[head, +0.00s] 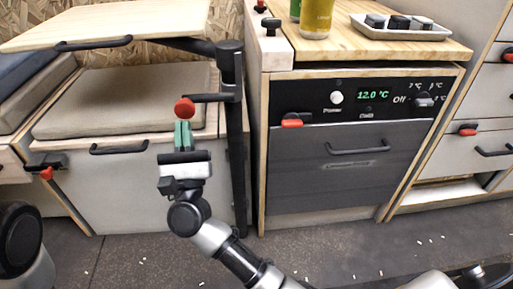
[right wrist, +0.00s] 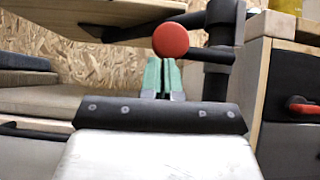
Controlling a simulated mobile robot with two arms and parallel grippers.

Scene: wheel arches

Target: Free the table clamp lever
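The clamp lever is a black bar (head: 212,98) with a round red knob (head: 184,108). It sticks out to the left from a black upright post (head: 236,140) below the wooden tabletop (head: 110,20). The knob also shows large in the right wrist view (right wrist: 171,40). My right gripper (head: 183,124) points at the knob, its green fingertips just below it in the picture. My left gripper is out of view.
A cushioned bench (head: 130,100) is behind my right gripper. To the right is a cabinet with a dark fridge drawer (head: 345,185) and a red latch (head: 292,123). On its counter are a tray (head: 400,30) of small blocks and a yellow cup (head: 317,18). Floor in front is mostly clear.

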